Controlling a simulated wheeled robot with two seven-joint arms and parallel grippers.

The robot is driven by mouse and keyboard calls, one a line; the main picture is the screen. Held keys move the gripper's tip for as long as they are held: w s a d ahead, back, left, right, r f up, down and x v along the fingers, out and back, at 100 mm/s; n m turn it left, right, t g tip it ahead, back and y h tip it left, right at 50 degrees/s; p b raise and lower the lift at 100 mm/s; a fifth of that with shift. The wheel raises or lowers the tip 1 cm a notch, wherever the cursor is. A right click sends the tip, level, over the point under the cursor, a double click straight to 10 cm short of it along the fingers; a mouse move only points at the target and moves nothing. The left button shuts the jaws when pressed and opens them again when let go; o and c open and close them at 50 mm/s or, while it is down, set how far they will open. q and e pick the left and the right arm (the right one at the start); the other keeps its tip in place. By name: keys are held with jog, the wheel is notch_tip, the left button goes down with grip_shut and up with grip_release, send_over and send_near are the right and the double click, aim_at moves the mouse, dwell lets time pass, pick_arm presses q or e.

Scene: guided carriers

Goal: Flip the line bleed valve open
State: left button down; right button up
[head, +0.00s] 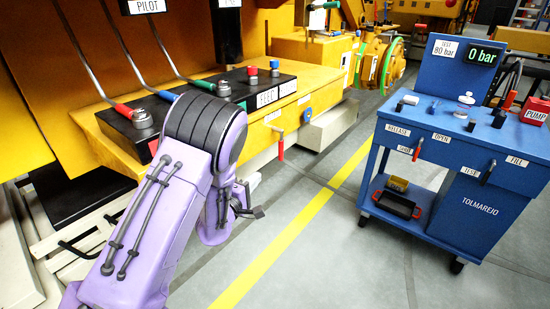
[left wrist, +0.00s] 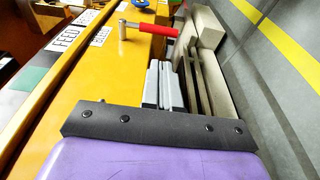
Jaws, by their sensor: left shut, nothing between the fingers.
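A small valve with a red lever handle (head: 281,150) sits on the front face of the yellow machine, and its lever hangs down. In the left wrist view the red handle (left wrist: 158,29) reaches right from a metal pivot, close to a label too small to read surely. My left gripper (head: 252,205) is in front of the machine, lower and left of the lever. In the left wrist view its grey fingers (left wrist: 164,82) are together, empty, and apart from the handle. My right gripper is out of view.
A blue test cart (head: 438,150) with its own red lever (head: 417,149) stands at right. A blue knob (head: 306,115) is right of the valve. A black block with coloured hose fittings (head: 255,88) lies on the machine's ledge. Open floor with a yellow line (head: 290,230) separates machine and cart.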

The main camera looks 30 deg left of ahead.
pick_arm(q)
jog(key=w+a+p, duration=0.1)
jog(key=w+p, duration=0.1)
jog(key=w, duration=1.1)
jog(key=shift+w+a, duration=0.3)
jog(key=shift+w, duration=0.1)
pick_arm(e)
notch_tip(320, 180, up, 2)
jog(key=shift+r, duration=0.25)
